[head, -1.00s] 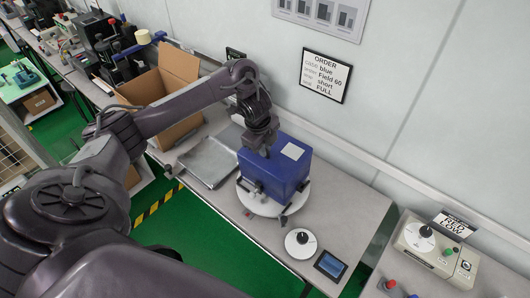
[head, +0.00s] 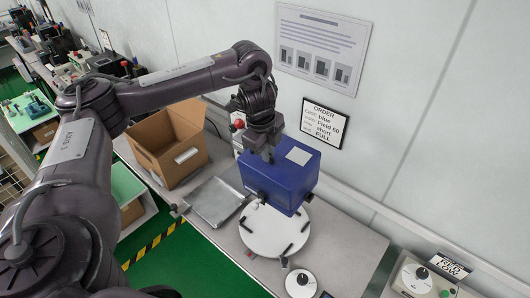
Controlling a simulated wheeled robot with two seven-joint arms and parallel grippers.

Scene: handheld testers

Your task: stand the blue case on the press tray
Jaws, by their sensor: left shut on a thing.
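The blue case (head: 279,180), a box with a pale label on top, hangs upright or nearly so above the white round plate (head: 262,238). My left gripper (head: 268,158) is shut on the case from above; its fingertips are partly hidden. The plate has several black blocks on it and shows clear below the case. A flat grey metal tray (head: 214,203) lies empty on the bench, left of the plate. I cannot tell which of these is the press tray. My right gripper is not in view.
An open cardboard box (head: 172,150) stands at the back left of the bench. A device with a red knob (head: 238,125) is behind the case, partly hidden. A small white dial (head: 301,284) sits at the front. An order sign (head: 325,122) hangs on the wall.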

